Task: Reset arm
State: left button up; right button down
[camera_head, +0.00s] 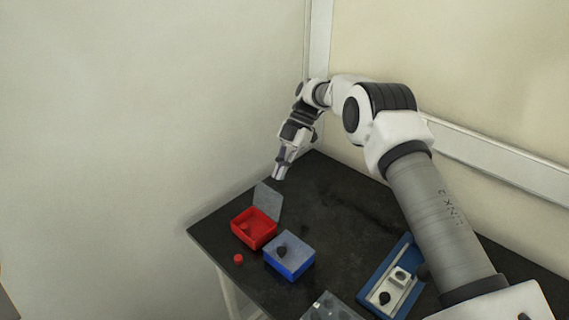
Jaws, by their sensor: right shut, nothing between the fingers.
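My right arm comes in from the lower right and reaches up and over toward the back corner of the table. My right gripper (280,174) hangs pointing down above the far end of the black table (330,185), behind and above the red box. Its fingers are shut with nothing between them. The gripper looks apart from the grey lid panel (268,201) below it. My left gripper is not in view.
An open red box (254,239) has its grey lid raised. A small red piece (238,258) lies beside it. A blue box (300,262) carries a dark knob. A blue tray (404,247) sits under my arm, and a grey item (330,308) is at the front. Walls stand close behind.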

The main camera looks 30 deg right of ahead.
jog(key=d+v, duration=0.1)
jog(key=v, duration=0.5)
jog(key=shift+f, duration=0.35)
